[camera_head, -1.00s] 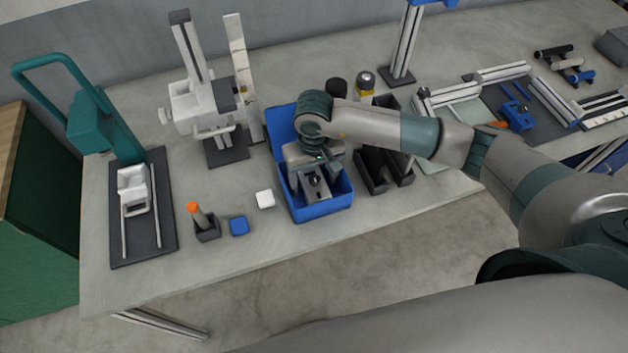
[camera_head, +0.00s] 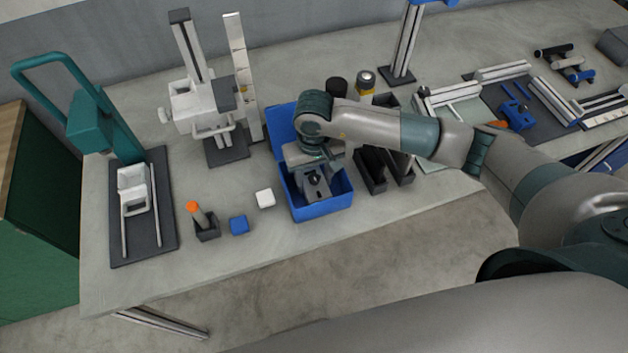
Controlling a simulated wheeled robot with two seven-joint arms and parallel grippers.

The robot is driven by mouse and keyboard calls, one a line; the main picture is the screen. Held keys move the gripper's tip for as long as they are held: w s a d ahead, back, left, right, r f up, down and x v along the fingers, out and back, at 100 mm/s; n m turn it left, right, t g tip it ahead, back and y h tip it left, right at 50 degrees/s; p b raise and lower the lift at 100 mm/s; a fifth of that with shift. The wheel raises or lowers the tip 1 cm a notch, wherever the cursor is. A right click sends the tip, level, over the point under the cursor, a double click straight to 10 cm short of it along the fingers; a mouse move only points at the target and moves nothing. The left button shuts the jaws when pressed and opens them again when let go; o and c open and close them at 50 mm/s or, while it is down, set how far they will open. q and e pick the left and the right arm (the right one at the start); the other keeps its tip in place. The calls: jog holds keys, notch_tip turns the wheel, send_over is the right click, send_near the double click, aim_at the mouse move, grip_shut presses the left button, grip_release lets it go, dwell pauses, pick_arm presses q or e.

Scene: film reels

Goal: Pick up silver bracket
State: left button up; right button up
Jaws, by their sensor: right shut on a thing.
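The silver bracket (camera_head: 317,186) is a small metal piece with a dark hole, inside the blue bin (camera_head: 325,209) on the table. My right gripper (camera_head: 316,174) reaches down into the bin and is shut on the bracket. The gripper body hides the bracket's upper part and much of the bin's inside. My left gripper is not in view.
Left of the bin are a white block (camera_head: 265,198), a blue block (camera_head: 239,225) and a dark holder (camera_head: 207,229) with an orange-tipped tool. Black bins (camera_head: 373,176) stand right of it. A white stand (camera_head: 190,105) is behind left.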

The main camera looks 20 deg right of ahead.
notch_tip(320, 180, up, 9)
jog(key=b, duration=0.4)
jog(key=shift+w, duration=0.1)
jog(key=shift+r, duration=0.5)
jog(key=shift+d+b, duration=0.1)
jog(key=shift+b, duration=0.25)
jog(key=shift+s+d, duration=0.3)
jog(key=s+d+r+b, duration=0.1)
jog(key=s+d+b, duration=0.2)
jog(key=s+d, duration=0.1)
jog(key=shift+s+d+r+b, duration=0.3)
jog(key=shift+d+r+b, duration=0.1)
jog(key=shift+d, duration=0.1)
